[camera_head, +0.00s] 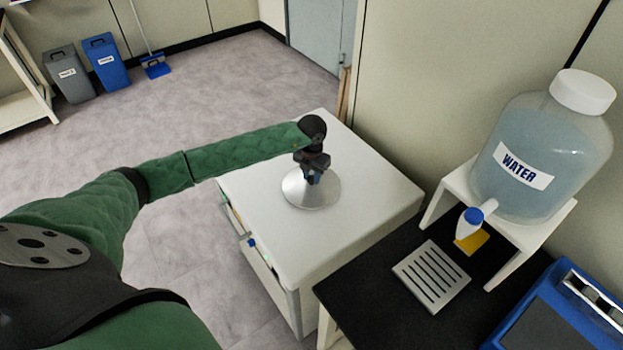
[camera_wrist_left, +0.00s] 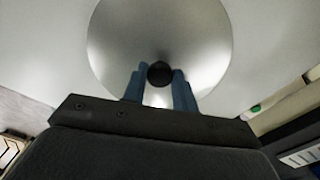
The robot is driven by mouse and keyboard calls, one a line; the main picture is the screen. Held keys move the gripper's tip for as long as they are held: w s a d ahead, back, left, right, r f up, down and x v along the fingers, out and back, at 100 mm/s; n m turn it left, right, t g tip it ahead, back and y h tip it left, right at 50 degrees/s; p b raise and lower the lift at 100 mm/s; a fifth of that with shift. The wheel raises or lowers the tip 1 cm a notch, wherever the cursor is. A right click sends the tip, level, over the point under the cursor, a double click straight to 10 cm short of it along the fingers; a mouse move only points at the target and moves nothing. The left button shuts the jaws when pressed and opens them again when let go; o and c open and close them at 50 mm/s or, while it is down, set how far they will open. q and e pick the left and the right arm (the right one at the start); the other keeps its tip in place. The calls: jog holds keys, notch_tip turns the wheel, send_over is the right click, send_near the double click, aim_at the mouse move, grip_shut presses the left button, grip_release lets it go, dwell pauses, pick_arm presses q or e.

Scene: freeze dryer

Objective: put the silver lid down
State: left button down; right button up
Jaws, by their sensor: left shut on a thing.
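The silver lid (camera_head: 322,199) is a round metal disc at the top of the white cabinet (camera_head: 375,195). In the head view it appears to lie flat on or just above the cabinet top; I cannot tell whether it touches. My left gripper (camera_head: 313,178) is above the middle of the lid, pointing down. In the left wrist view the lid (camera_wrist_left: 205,40) fills the upper middle, and the blue fingers of my left gripper (camera_wrist_left: 159,82) are shut on its black knob (camera_wrist_left: 159,73). My right gripper is not in view.
A black bench (camera_head: 385,310) stands to the right of the cabinet, with a slotted drip tray (camera_head: 432,276), a water jug (camera_head: 540,150) on a white stand and a blue device (camera_head: 560,315). The cabinet top around the lid is clear. Two bins stand far back left.

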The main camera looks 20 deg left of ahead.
pick_arm(q)
jog(key=shift+f, duration=0.45)
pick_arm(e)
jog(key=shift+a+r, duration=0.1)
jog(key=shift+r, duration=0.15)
pick_arm(q)
jog(key=shift+f, duration=0.15)
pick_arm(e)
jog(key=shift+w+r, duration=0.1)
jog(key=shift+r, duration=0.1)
pick_arm(q)
jog(key=c, duration=1.1)
grip_release()
jog(key=shift+r, duration=0.2)
